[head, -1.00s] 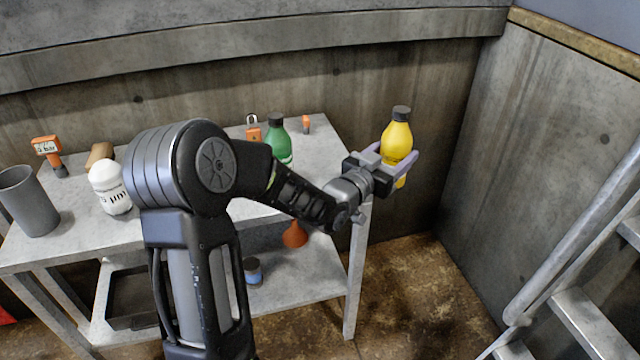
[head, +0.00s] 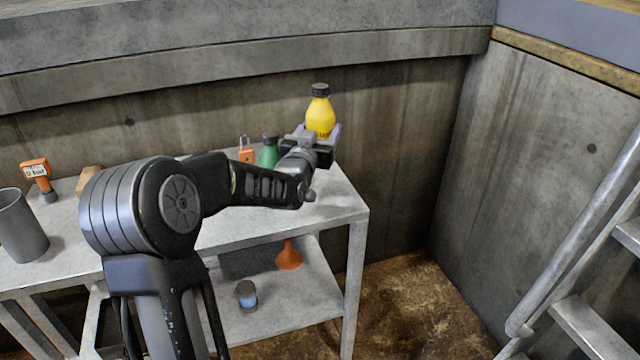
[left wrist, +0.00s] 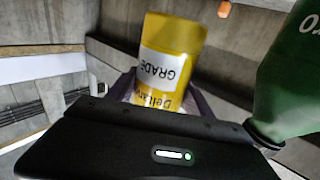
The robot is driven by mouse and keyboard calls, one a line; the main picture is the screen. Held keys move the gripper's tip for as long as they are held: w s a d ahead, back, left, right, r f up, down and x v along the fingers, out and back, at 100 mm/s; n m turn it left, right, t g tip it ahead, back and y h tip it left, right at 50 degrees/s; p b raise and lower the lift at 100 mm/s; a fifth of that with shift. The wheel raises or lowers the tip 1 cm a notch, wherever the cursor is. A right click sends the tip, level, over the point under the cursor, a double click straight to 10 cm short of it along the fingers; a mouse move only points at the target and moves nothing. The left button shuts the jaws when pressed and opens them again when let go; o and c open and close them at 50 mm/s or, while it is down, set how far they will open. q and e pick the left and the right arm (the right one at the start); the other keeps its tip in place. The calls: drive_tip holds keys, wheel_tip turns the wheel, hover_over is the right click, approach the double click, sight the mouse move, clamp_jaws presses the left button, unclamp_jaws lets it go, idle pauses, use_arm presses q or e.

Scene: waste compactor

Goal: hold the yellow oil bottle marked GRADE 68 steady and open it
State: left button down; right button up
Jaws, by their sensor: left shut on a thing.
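The yellow oil bottle (head: 320,115) has a dark cap (head: 320,89) that sits on its top. My left gripper (head: 322,137) is shut on the bottle and holds it upright above the right end of the table. In the left wrist view the yellow bottle (left wrist: 172,48) shows a white label reading GRADE; the number is not visible there. Its lower part is hidden by the gripper in the head view. My right gripper is in neither view.
A green bottle (head: 268,152) and an orange padlock (head: 246,155) stand on the grey table (head: 340,200) close to my left gripper. An orange funnel (head: 288,257) is on the lower shelf. A ladder (head: 580,235) stands at the right.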

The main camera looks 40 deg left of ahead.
use_arm(q)
wheel_tip(320, 180, down, 6)
drive_tip(key=shift+r, duration=0.15)
drive_tip(key=shift+f, duration=1.85)
drive_tip(key=shift+f+b, duration=0.1)
drive_tip(key=shift+b, duration=0.2)
drive_tip(key=shift+f, duration=0.1)
drive_tip(key=shift+c, duration=2)
unclamp_jaws()
drive_tip(key=shift+r, duration=0.2)
drive_tip(key=v, duration=1.2)
drive_tip(key=shift+b, duration=0.3)
